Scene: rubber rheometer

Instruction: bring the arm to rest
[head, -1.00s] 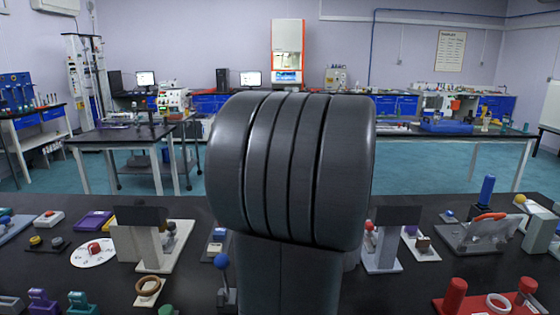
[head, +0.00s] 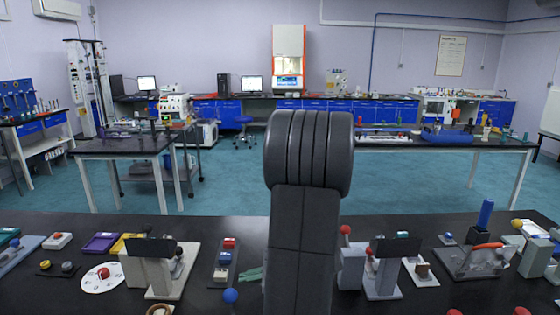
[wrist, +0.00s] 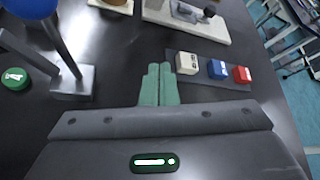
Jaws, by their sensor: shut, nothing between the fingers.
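My gripper (wrist: 158,85) shows in the wrist view as two pale green fingers pressed together, with nothing between them. In the head view its green fingertips (head: 250,275) show just left of my dark grey arm (head: 305,200), over the black bench. My arm stands upright in the middle of the head view and hides part of the bench behind it. In the wrist view the fingers lie beside a grey strip with white, blue and red blocks (wrist: 217,68); I cannot tell the height of the fingers above the bench.
A blue ball on a post (head: 230,296) stands close to the gripper. A grey stand (head: 148,268) is to the left, another (head: 385,270) to the right of my arm. A device with an orange handle (head: 487,246) is farther right. Black bench (head: 70,295) shows bare in places.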

